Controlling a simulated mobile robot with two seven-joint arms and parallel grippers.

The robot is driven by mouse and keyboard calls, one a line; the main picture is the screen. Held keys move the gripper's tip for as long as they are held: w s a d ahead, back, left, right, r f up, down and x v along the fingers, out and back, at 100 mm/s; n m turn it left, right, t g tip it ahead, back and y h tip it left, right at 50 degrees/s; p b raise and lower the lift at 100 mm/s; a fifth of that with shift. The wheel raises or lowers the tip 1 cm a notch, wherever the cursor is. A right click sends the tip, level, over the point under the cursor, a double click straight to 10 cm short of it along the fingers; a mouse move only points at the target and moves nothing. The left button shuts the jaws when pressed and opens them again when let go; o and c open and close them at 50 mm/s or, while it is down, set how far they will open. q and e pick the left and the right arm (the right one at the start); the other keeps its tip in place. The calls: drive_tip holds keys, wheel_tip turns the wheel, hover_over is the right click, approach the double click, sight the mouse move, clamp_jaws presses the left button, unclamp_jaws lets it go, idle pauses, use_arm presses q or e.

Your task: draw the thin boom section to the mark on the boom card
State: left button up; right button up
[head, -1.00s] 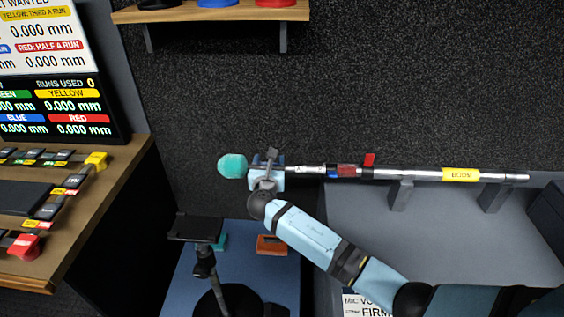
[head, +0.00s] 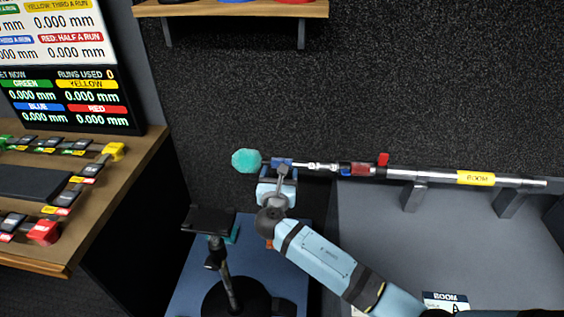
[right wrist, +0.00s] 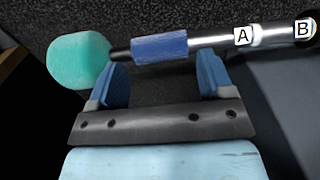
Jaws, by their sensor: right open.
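The boom (head: 420,177) lies level across the head view on grey supports, with a yellow BOOM label. Its thin silver section (head: 318,167) runs left to a blue sleeve (head: 283,161) and a teal foam ball (head: 246,160). In the right wrist view the sleeve (right wrist: 160,48) shows, with marks A (right wrist: 243,36) and B (right wrist: 303,29) to its right. My right gripper (right wrist: 163,75) is open and empty, just short of the sleeve. The boom card (head: 447,303) is partly cut off at the bottom and shows an A. My left gripper is out of view.
A red lever (head: 383,159) stands up from the boom beside a dark red collar (head: 361,169). A dark stand (head: 210,221) rises from the blue surface at lower left. A desk (head: 130,165) with coloured keys and screens is at left. A wooden shelf (head: 230,10) is above.

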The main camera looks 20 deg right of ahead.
drive_tip(key=v, duration=0.7)
idle(0.3)
